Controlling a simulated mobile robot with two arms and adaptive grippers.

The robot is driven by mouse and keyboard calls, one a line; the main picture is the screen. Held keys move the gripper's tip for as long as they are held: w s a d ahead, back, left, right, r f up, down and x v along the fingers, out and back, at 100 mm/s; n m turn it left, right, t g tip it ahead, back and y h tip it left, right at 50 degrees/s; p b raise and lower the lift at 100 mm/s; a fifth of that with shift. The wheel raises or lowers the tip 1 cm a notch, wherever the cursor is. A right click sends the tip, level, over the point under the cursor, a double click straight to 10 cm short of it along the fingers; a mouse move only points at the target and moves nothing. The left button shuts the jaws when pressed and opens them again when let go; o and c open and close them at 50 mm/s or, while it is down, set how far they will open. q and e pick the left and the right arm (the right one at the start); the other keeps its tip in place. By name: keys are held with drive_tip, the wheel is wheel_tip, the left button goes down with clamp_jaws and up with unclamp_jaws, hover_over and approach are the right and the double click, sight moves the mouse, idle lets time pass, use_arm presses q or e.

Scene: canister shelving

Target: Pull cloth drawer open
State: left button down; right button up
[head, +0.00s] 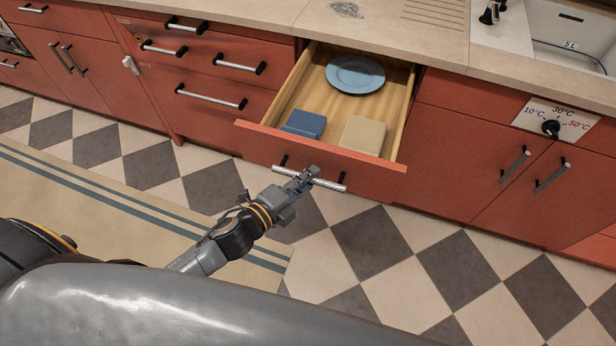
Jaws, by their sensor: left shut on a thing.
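The red-fronted drawer (245,135) stands pulled out from the cabinet, with its wooden inside in view. It holds a folded blue cloth (304,123) at the front left, a folded beige cloth (362,136) at the front right and a blue plate (355,74) at the back. My left gripper (303,177) is shut on the drawer's bar handle (328,184), near the handle's middle. The gripper hides part of the handle. My right gripper is not in view.
A countertop (400,40) with a sink (570,30) runs above the red cabinets. Closed drawers (215,85) are to the left, and cabinet doors (530,185) and a temperature dial (551,128) to the right. The checkered floor (400,270) in front is clear, with a striped rug (110,195) at left.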

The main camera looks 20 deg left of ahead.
use_arm(q)
drive_tip(key=c, duration=1.3)
unclamp_jaws()
drive_tip(key=shift+s, duration=0.1)
drive_tip(key=v, duration=1.1)
drive_tip(key=shift+s+a, duration=0.2)
drive_tip(key=shift+s, duration=0.15)
drive_tip(key=shift+r, duration=0.15)
drive_tip(key=s+a+f+n+g+y, duration=0.2)
drive_tip(key=a+f+n, duration=0.15)
drive_tip(key=f, duration=0.65)
drive_tip(key=s+a+f+n+g+y, duration=0.2)
drive_tip(key=f+n, duration=0.2)
drive_tip(key=f, duration=0.5)
drive_tip(key=s+a+f+n+g+y, duration=0.1)
drive_tip(key=s+a+f+n+y, duration=0.15)
drive_tip(key=f, duration=0.75)
drive_tip(key=s+d+f+n+g, duration=0.2)
drive_tip(key=s+f+n+g, duration=0.6)
drive_tip(key=s+f, duration=1)
drive_tip(key=shift+s+d+n+g, duration=0.3)
drive_tip(key=shift+s+n, duration=0.5)
drive_tip(key=shift+s, duration=0.3)
